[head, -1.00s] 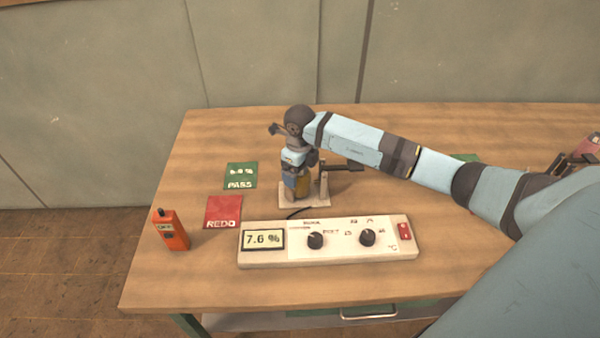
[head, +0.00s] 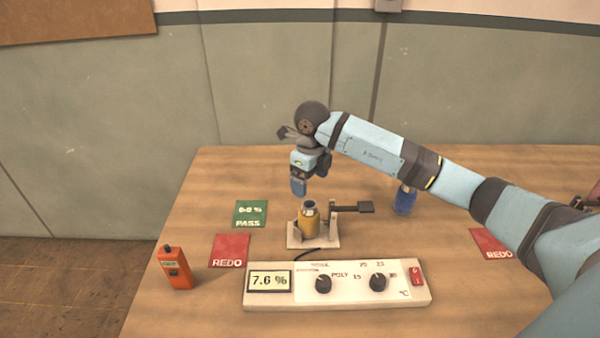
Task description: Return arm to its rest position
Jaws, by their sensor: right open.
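My right arm (head: 372,150) comes in from the right and reaches over the table. Its gripper (head: 299,192) points down, above and slightly left of a brass-coloured cylinder (head: 309,221). The gripper is open and appears empty, with a gap between it and the cylinder. The cylinder stands upright in a small pale stand (head: 296,242) with a dark lever (head: 352,208) at its right. My left gripper is not in view.
A white control box (head: 335,293) reads 7.6 %. An orange handheld device (head: 175,268) stands at the left. Green PASS (head: 250,214) and red REDO (head: 229,250) cards lie beside the stand. Table space behind the stand is clear.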

